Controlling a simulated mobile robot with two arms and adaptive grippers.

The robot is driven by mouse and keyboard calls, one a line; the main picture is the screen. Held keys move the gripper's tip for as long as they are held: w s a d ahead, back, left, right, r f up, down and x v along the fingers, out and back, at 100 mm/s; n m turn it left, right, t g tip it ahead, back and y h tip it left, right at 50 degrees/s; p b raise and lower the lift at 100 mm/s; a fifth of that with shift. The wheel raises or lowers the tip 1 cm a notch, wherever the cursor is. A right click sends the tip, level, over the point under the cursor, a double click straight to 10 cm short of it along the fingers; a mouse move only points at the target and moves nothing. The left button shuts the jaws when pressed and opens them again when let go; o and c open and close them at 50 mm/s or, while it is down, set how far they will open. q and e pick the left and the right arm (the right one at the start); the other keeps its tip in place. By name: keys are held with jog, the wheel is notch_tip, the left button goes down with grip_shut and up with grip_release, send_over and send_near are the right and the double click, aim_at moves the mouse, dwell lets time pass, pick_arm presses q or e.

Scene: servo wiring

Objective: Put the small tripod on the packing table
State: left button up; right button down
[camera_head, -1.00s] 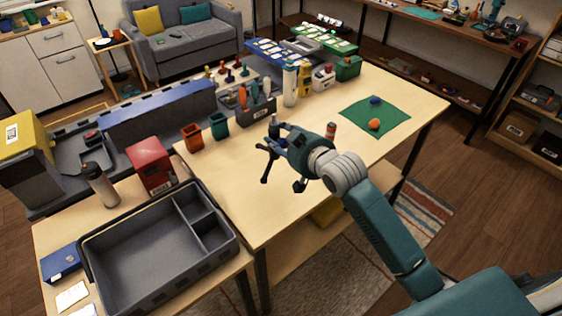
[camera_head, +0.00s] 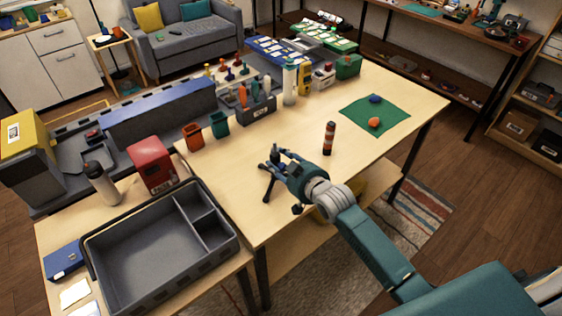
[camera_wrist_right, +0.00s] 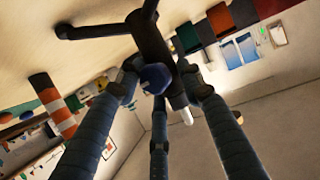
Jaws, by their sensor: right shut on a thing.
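The small dark tripod (camera_head: 275,153) is in my right gripper (camera_head: 283,170), over the near left part of the large wooden table (camera_head: 300,205). Its dark legs spread down and left. In the right wrist view the tripod (camera_wrist_right: 152,38) sits between the blue fingers of my right gripper (camera_wrist_right: 160,88), which are shut around its body. The pale table surface (camera_wrist_right: 90,50) is close to its legs there. I cannot tell whether its feet touch the table. My left gripper is out of view.
A striped red and black cylinder (camera_head: 329,138) stands right of the gripper. A green mat (camera_head: 395,112) with small items lies farther right. Orange (camera_head: 192,137) and teal cups (camera_head: 220,125) stand along the back left edge. A grey divided tray (camera_head: 150,270) is on the lower left table.

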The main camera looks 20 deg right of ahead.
jog(key=c, duration=1.1)
grip_release()
jog(key=shift+f, duration=0.1)
jog(key=shift+s+r, duration=0.2)
jog(key=shift+s, duration=0.1)
jog(key=b+v, duration=0.1)
jog(key=v, duration=1)
jog(key=shift+s+b, duration=0.2)
jog(key=shift+b, duration=0.15)
jog(key=shift+r, duration=0.1)
